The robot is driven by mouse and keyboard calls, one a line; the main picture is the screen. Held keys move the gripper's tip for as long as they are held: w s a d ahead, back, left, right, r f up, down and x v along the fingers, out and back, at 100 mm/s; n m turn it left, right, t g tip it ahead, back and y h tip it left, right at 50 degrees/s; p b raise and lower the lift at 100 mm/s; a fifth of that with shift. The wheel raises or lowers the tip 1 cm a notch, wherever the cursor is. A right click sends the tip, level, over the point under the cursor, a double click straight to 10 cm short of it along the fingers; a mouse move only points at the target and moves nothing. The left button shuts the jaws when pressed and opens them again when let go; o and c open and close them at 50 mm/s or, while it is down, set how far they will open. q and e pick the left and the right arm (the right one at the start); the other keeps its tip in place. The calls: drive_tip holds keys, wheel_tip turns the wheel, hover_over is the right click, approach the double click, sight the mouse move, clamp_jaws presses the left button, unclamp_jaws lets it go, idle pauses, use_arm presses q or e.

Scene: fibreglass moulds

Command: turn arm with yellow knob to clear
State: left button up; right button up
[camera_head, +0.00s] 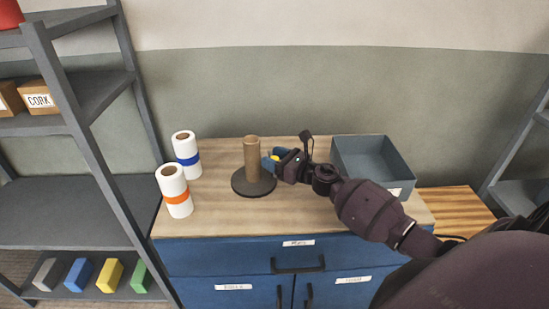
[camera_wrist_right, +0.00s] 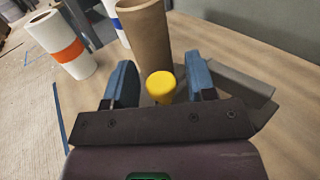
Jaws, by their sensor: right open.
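The yellow knob (camera_wrist_right: 161,84) shows between the two blue fingers of my right gripper (camera_wrist_right: 160,85) in the wrist view, with visible gaps on both sides. In the head view the knob is a small yellow spot (camera_head: 275,157) at the fingertips of my right gripper (camera_head: 269,161). The gripper is open. Just beyond the knob stands a brown cardboard tube (camera_head: 252,160), upright on a dark round base (camera_head: 242,186). The arm that carries the knob is mostly hidden by the knob and gripper. My left gripper is not in view.
Two white rolls stand left of the base, one with a blue band (camera_head: 186,155), one with an orange band (camera_head: 175,191). A grey open bin (camera_head: 392,186) stands at the right. The wooden top (camera_head: 225,217) is clear in front. A shelf rack (camera_head: 60,80) stands left.

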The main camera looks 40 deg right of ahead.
drive_tip(key=c, duration=0.4)
clamp_jaws()
drive_tip(key=shift+s+d+f+n+y+b, duration=0.2)
drive_tip(key=shift+s+d+n+y+b, duration=0.15)
drive_tip(key=shift+y+b, duration=0.4)
drive_tip(key=shift+s+r+n+g+y+b, duration=0.15)
drive_tip(key=shift+s+n+g+y+b, duration=0.15)
drive_tip(key=shift+n+g+y+b, duration=0.35)
drive_tip(key=shift+o, duration=2)
unclamp_jaws()
